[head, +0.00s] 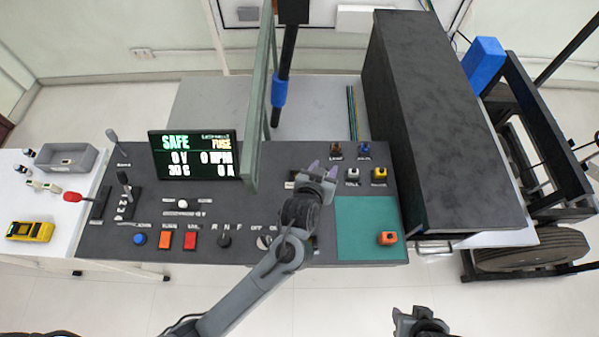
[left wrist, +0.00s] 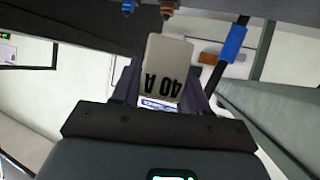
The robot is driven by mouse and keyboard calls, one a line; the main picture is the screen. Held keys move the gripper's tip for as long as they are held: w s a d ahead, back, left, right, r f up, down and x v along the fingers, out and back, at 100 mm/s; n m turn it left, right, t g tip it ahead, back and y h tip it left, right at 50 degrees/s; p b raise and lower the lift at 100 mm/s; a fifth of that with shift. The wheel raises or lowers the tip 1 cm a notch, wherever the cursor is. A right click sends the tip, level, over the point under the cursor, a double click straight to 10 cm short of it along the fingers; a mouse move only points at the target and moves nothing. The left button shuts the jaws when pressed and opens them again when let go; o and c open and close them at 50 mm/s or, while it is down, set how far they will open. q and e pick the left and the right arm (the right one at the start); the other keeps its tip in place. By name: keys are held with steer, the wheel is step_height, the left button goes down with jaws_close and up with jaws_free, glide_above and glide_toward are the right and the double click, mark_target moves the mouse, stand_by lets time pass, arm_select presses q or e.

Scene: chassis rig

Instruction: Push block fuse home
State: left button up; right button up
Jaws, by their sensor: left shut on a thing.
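The block fuse (left wrist: 168,68) is a beige block marked "40 A", seen in the left wrist view between the fingers of my left gripper. In the head view my left gripper (head: 322,171) is over the right half of the dark control panel (head: 270,215), its purple fingertips pointing toward the back edge. The gripper is shut on the fuse. The fuse is hard to make out in the head view, and I cannot tell how far it sits in a socket. My right gripper (head: 421,320) is at the bottom edge, partly cut off.
The screen (head: 194,154) reads SAFE, FUSE, 0 V, 0 RPM and 0 A. A green upright panel (head: 256,115) stands left of my gripper. White and yellow knobs (head: 379,175) are to its right.

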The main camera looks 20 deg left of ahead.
arm_select(q)
steer(key=w+a+f, duration=0.1)
steer(key=a+f, duration=0.1)
steer(key=a, duration=0.1)
steer(key=w+a+f+b, duration=0.1)
steer(key=w+a+f, duration=0.1)
steer(key=a, duration=0.1)
steer(key=w+a+f, duration=0.2)
steer(key=a, duration=0.1)
steer(key=shift+w+a+f+b, duration=0.15)
steer(key=shift+w+f+b, duration=0.05)
steer(key=shift+w+b, duration=0.1)
steer(key=shift+s+f, duration=0.1)
steer(key=shift+f, duration=1.9)
steer(key=shift+f+b, duration=0.2)
steer(key=shift+b, duration=0.1)
steer(key=shift+f, duration=0.15)
steer(key=o, duration=1.1)
steer(key=shift+o, duration=0.2)
